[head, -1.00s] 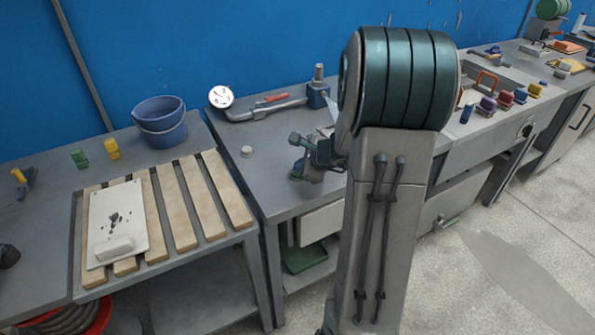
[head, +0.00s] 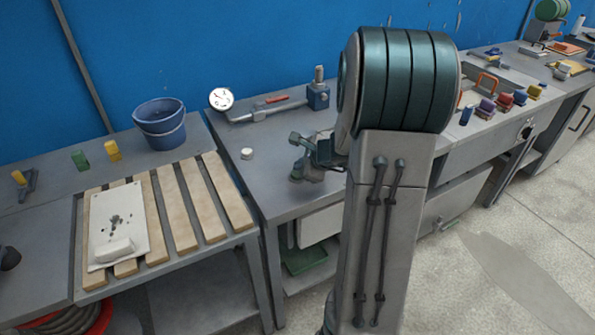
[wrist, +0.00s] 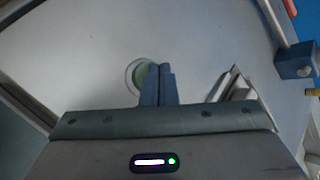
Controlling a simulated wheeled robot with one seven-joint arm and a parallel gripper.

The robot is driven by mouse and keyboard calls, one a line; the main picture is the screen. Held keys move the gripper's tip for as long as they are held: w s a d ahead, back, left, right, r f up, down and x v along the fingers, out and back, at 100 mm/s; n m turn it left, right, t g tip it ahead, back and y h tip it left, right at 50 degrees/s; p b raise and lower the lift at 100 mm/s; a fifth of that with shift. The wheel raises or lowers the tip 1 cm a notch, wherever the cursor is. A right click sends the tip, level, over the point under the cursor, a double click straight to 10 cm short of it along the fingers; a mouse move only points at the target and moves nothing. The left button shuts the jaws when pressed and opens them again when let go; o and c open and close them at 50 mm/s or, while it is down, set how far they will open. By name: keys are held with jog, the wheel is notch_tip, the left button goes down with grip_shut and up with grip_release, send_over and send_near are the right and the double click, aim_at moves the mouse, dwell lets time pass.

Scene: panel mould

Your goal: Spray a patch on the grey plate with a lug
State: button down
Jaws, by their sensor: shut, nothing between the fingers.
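A pale grey plate (head: 135,205) lies on wooden slats at the left in the head view. A pale raised block, like a lug (head: 115,248), sits at its near end, and several dark specks show around its middle. My gripper (wrist: 158,82) shows in the wrist view with both fingers together and nothing between them. It is over a grey surface, with a green round thing in a pale ring (wrist: 137,76) partly hidden behind the fingers. I cannot make out a sprayer for certain.
A blue bucket (head: 160,125) stands behind the slats (head: 205,195). Green (head: 80,160) and yellow (head: 112,151) pieces stand beside it.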

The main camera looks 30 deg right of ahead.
jog(key=shift+r, duration=0.15)
notch_tip(320, 180, up, 6)
jog(key=p, duration=0.5)
jog(key=shift+a, duration=0.1)
dwell(0.5)
jog(key=s+a+r+n+g+y, duration=0.1)
jog(key=s+a+r+n+g, duration=0.2)
jog(key=a+n, duration=0.35)
jog(key=s+a+r+n+y, duration=0.1)
jog(key=s+a+r+n, duration=0.1)
jog(key=s+a+n, duration=0.5)
jog(key=s+a+r+n+g+h, duration=0.1)
jog(key=s+n+h, duration=0.1)
jog(key=s+n, duration=0.3)
jog(key=s+a+r+n+g+h, duration=0.1)
jog(key=s+n+g+h, duration=0.1)
jog(key=s+n, duration=0.3)
jog(key=s, duration=0.4)
jog(key=shift+a, duration=0.25)
